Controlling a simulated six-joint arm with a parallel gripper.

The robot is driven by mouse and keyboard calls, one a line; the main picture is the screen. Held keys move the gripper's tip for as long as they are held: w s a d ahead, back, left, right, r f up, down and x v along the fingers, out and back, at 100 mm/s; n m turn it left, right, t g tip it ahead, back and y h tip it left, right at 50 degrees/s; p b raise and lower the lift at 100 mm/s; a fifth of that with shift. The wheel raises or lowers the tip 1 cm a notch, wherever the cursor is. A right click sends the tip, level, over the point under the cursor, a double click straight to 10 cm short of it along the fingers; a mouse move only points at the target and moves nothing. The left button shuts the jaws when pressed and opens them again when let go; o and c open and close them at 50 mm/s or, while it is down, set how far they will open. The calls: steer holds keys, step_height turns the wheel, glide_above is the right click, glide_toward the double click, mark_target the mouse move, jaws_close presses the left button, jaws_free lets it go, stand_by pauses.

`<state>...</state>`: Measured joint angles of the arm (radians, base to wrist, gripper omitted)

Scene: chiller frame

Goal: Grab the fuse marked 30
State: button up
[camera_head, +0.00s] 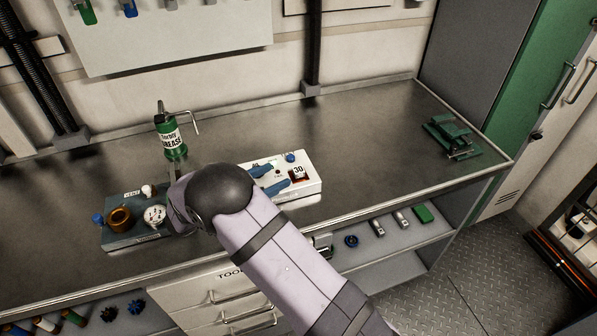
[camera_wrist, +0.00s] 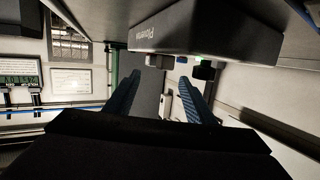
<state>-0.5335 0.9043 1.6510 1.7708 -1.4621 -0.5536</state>
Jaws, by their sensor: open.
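A small part marked 30 (camera_head: 298,171), white above and reddish-brown below, sits on the right of a white box (camera_head: 311,187) on the bench in the head view. Whether it is the fuse itself or a label is too small to tell. My gripper (camera_head: 272,179) is open, its two blue fingers just left of that part and overlapping the box in the picture. Any gap in height is unclear. In the wrist view my gripper (camera_wrist: 160,92) shows its fingers apart with nothing between them. The 30 mark cannot be made out there.
A green grease can (camera_head: 171,140) stands behind my arm. A dark box (camera_head: 135,236) with a copper-coloured ring and gauge lies left. A green vise (camera_head: 452,135) is far right. The bench between is clear. The wrist view shows a dark lettered housing (camera_wrist: 215,32).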

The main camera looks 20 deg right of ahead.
mark_target(300, 169)
steer(key=shift+s+f, duration=0.4)
steer(key=shift+s, duration=0.15)
steer(key=shift+r+p+x, duration=0.15)
steer(key=shift+p+x, duration=0.8)
steer(key=shift+x, duration=0.7)
steer(key=shift+r+p+x, duration=0.2)
steer(key=shift+p+x, duration=0.75)
steer(key=shift+x, duration=0.7)
steer(key=shift+d+f, duration=0.2)
steer(key=shift+d, duration=0.3)
steer(key=c, duration=1.2)
steer(key=shift+o, duration=0.2)
steer(key=shift+r, duration=0.1)
step_height(300, 169, up, 10)
steer(key=b, duration=0.2)
